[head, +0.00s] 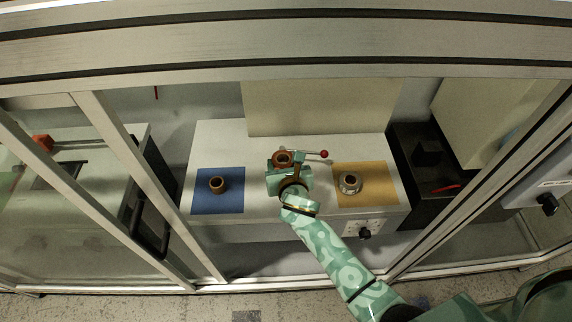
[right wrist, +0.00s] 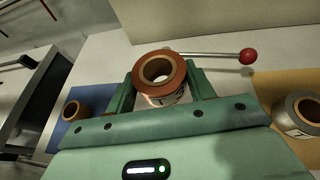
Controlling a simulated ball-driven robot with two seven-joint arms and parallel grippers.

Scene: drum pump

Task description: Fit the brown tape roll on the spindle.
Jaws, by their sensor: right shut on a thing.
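My right gripper (head: 285,163) is over the middle of the white table, shut on a reddish-brown tape roll (right wrist: 160,72). One green finger is on each side of the roll, which has a pale core and a white label low on its side. Its hole faces up and looks dark inside. I see no spindle clearly; the roll and gripper cover that spot. A smaller brown roll (head: 217,185) stands on the blue mat (head: 205,203) at the left. My left gripper is not in view.
A silver-grey roll (head: 350,183) stands on the yellow mat (head: 377,195) at the right. A metal lever with a red knob (head: 323,154) sticks out to the right behind the held roll. A beige panel (head: 320,108) rises behind the table. Metal frame bars cross the view.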

